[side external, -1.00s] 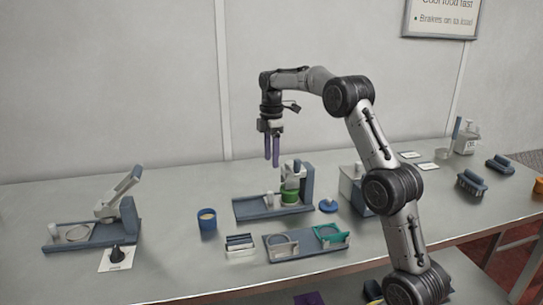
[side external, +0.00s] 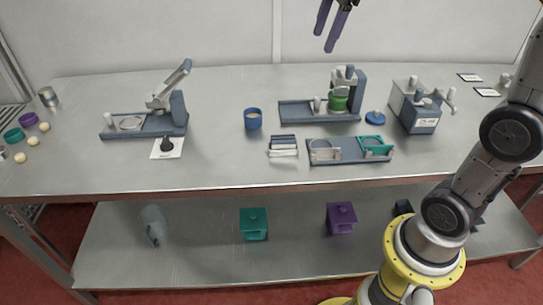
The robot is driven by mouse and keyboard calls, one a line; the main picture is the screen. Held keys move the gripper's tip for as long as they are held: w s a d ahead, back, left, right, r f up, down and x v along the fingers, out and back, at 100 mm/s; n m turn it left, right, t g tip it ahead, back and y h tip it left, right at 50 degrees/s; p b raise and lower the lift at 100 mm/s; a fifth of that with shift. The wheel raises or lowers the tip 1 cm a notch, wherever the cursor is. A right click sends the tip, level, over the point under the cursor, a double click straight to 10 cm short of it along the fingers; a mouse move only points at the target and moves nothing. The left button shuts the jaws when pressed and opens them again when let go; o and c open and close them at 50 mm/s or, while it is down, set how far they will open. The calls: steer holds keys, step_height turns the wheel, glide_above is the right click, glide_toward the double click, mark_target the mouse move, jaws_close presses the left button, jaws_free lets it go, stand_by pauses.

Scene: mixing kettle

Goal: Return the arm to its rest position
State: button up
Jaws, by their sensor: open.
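My gripper (side external: 331,44) hangs at the top edge of the side external view, its two purple fingers apart with nothing between them. It appears against the back wall, above the blue-grey station with the green vessel (side external: 338,104), and touches nothing. My arm's lower links rise from a yellow base ring at the right; the upper links and wrist are mostly cut off by the frame.
On the table stand a lever press (side external: 172,85) at left, a blue cup (side external: 253,119), a white rack (side external: 283,146), a tray (side external: 350,156) with grey and teal holders, and a grey-white box machine (side external: 416,106). Teal (side external: 254,225) and purple (side external: 341,218) containers sit on the lower shelf.

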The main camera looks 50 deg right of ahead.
steer(key=s+a+m+t, duration=0.1)
steer(key=s+a, duration=0.3)
steer(key=s, duration=0.3)
steer(key=s+a+f+m+t, duration=0.1)
steer(key=s+a+f+m, duration=0.3)
steer(key=s+f+m, duration=0.6)
step_height(320, 180, down, 2)
steer(key=shift+s+f+m+y, duration=0.15)
steer(key=shift+s+m+y, duration=0.25)
steer(key=shift+s, duration=0.55)
